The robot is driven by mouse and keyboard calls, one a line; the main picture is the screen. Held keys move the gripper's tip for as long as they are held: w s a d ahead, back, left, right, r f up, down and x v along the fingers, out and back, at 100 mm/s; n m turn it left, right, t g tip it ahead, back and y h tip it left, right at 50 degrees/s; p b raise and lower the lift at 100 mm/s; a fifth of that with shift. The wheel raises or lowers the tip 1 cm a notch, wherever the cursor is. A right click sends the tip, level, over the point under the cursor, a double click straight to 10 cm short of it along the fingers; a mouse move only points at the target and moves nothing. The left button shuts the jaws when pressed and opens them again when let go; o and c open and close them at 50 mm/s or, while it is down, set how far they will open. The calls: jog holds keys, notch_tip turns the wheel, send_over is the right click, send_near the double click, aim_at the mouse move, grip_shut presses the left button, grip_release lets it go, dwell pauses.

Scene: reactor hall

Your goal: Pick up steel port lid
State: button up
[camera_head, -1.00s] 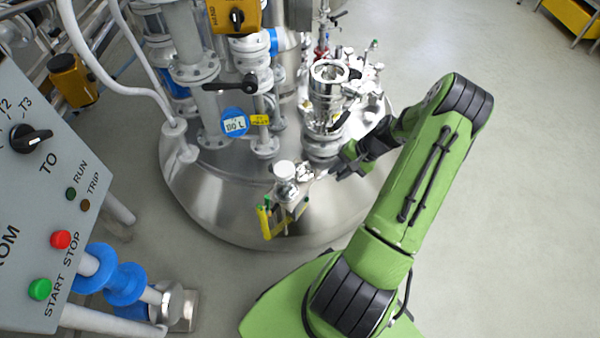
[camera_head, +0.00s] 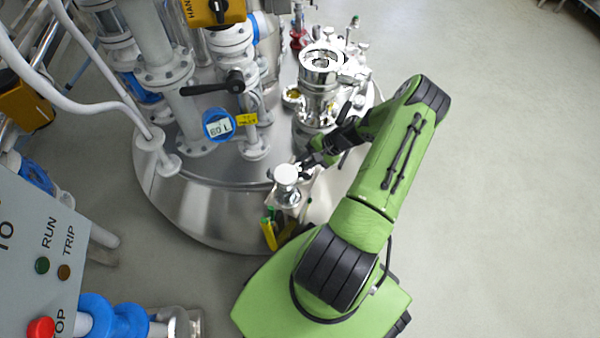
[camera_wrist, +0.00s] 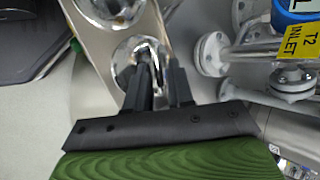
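A small shiny steel lid (camera_wrist: 128,58) with an upright bent handle rests on a steel shelf (camera_wrist: 94,52) in the wrist view. In the head view it is mostly hidden beside my gripper (camera_head: 308,162). My gripper's dark fingers also show in the wrist view (camera_wrist: 162,78), one on each side of the handle, with a gap between them. The fingers look open; whether they touch the handle is unclear. A steel jar with a pale top (camera_head: 286,175) stands just left of my gripper on the same shelf.
The steel vessel (camera_head: 205,205) carries a steel port neck (camera_head: 316,95), valves and pipes behind the shelf. A yellow-green item (camera_head: 272,229) is at the shelf's front. A control panel (camera_head: 40,235) stands at left. Floor (camera_head: 500,180) at right is clear.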

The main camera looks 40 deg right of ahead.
jog(key=shift+x, duration=1)
jog(key=shift+s, duration=0.1)
grip_shut()
jog(key=shift+r, duration=0.2)
